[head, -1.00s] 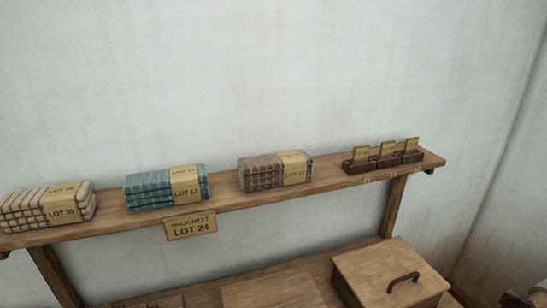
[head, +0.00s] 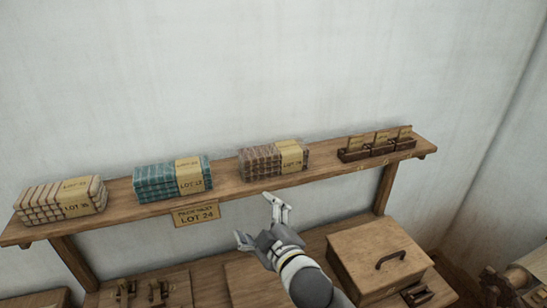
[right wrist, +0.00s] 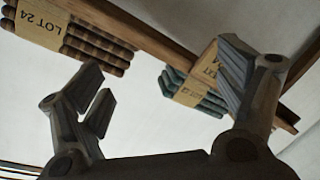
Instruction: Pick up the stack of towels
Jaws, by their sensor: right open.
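Three folded towel stacks with paper bands stand on the wooden shelf (head: 240,187). The brown checked stack (head: 258,164) is on the right, the teal stack (head: 155,183) in the middle, and the cream striped stack (head: 42,204) on the left. In the right wrist view the brown stack (right wrist: 100,52) has a band reading LOT 24, and the teal stack (right wrist: 205,103) is partly behind a finger. My right gripper (head: 260,219) is open and empty, below and in front of the shelf near the brown stack, not touching it. My left gripper is not in view.
A sign (head: 197,215) reading LOT 24 hangs from the shelf's front edge. A dark card rack (head: 377,150) stands at the shelf's right end. Below, a lidded wooden box (head: 350,262) with a handle sits on the lower surface. The wall is close behind the shelf.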

